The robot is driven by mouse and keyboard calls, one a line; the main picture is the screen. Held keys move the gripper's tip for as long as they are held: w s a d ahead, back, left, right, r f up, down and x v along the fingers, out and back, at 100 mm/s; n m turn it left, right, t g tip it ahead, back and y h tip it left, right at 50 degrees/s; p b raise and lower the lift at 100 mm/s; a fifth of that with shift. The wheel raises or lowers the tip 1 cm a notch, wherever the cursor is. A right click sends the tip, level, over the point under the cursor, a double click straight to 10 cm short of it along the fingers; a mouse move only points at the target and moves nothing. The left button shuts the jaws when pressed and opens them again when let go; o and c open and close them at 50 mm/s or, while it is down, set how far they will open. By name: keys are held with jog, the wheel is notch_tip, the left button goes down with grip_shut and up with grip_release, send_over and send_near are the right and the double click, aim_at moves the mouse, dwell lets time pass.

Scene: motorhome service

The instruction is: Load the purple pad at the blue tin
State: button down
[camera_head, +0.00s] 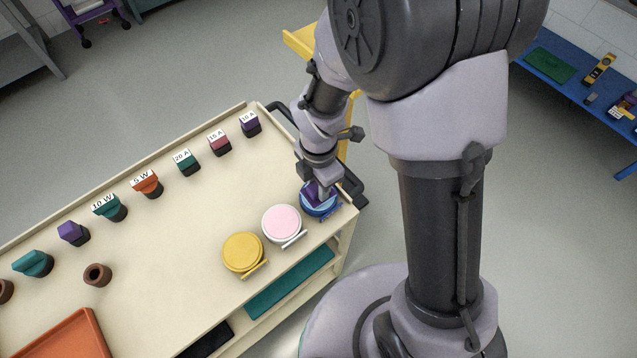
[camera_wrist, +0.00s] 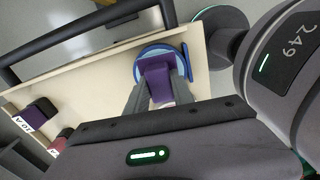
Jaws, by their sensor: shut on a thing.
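The blue tin (camera_head: 321,209) stands at the right end of the cream cart top; it also shows in the wrist view (camera_wrist: 143,70). My gripper (camera_wrist: 160,92) points down at it and is shut on the purple pad (camera_wrist: 157,75), with a grey finger on either side. In the head view the purple pad (camera_head: 311,190) shows beside my fingers, over the blue tin. I cannot tell whether the pad touches the tin's surface. My wrist and fingers hide part of the tin in both views.
A pink-topped tin (camera_head: 281,223) and a yellow tin (camera_head: 242,251) stand left of the blue one. Several labelled coloured pieces line the cart's far side. An orange tray (camera_head: 60,340) and a brown ring (camera_head: 97,274) lie at left. A dark rail (camera_wrist: 75,35) runs along the cart end.

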dwell(0.4)
notch_tip(320, 180, up, 7)
jog(key=p, duration=0.6)
jog(key=shift+f, duration=0.1)
dwell(0.3)
